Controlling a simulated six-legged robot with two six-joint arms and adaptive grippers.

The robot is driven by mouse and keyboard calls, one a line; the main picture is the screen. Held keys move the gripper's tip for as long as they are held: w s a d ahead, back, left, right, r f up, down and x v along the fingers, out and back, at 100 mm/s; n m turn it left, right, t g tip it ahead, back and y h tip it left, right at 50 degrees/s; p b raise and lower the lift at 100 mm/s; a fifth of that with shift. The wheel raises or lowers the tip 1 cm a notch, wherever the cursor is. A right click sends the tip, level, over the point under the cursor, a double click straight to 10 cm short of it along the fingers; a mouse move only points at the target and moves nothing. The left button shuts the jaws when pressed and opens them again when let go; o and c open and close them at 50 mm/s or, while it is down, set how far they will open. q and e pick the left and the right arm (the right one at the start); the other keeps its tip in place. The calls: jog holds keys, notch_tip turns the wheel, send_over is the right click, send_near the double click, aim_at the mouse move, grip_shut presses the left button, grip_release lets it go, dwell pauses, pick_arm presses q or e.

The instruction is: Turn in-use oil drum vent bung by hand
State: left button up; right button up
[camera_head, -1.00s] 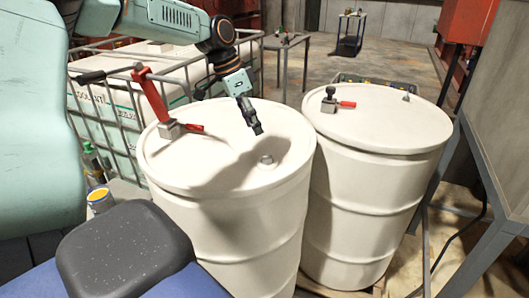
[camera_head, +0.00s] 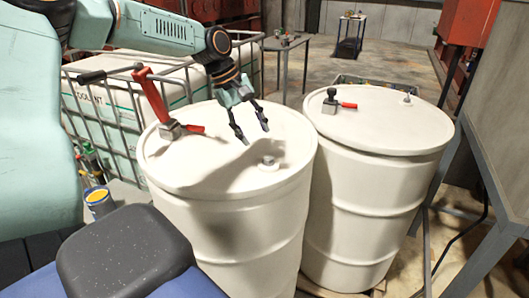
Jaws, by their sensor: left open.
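The near white oil drum (camera_head: 250,230) stands upright in the middle, with a red-handled pump or tap (camera_head: 155,103) at its lid's left. A small grey vent bung (camera_head: 268,162) sits on the right front part of that lid. My left gripper (camera_head: 256,137) hangs above the lid with its two dark fingers spread, empty, up and slightly left of the bung and apart from it. A second white drum (camera_head: 365,190) stands to the right, with a red-handled valve (camera_head: 335,101) and its own small bung (camera_head: 407,99). My right gripper is not in view.
A caged white coolant tank (camera_head: 120,100) stands behind and left of the near drum. A grey metal stand (camera_head: 490,190) is at the right. A small yellow-topped can (camera_head: 98,200) is at lower left. A table (camera_head: 287,50) stands farther back, with open floor beyond.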

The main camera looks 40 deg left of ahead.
aim_at(268, 157)
pick_arm(q)
jog(key=f+n, duration=0.2)
jog(key=n, duration=0.2)
jog(key=w+d+f+n, duration=0.1)
jog(key=f+n, duration=0.2)
jog(key=n, duration=0.1)
jog(key=w+d+f+n+b, duration=0.1)
jog(key=f+n, duration=0.1)
jog(key=n, duration=0.3)
jog(key=shift+w+d+f, duration=0.1)
jog(key=shift+w+f, duration=0.1)
jog(key=shift+w, duration=0.05)
grip_shut()
dwell(0.5)
